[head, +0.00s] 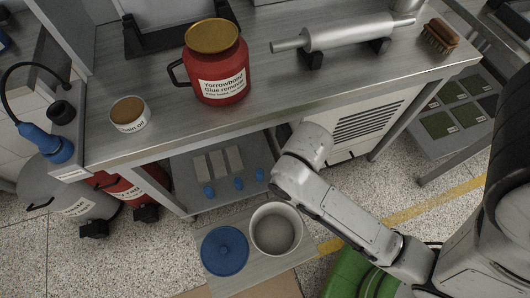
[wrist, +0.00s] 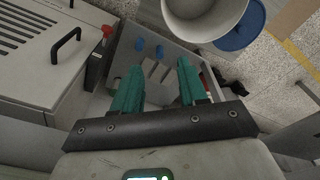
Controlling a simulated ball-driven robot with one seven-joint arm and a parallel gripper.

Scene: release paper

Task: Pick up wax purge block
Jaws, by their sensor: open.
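No label naming a wax purge block is readable. Three pale flat blocks (head: 217,162) lie side by side on the grey lower shelf (head: 185,193) under the bench, with three small blue pieces (head: 238,183) in front of them. I cannot tell which of these is the wax purge block.
On the bench stand a red glue remover jug (head: 217,70), a small oil tin (head: 128,114), a steel roller (head: 345,33) and a brush (head: 439,37). An open white bucket (head: 275,238) and a blue lid (head: 224,250) sit in front of the shelf. The bench top overhangs the shelf.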

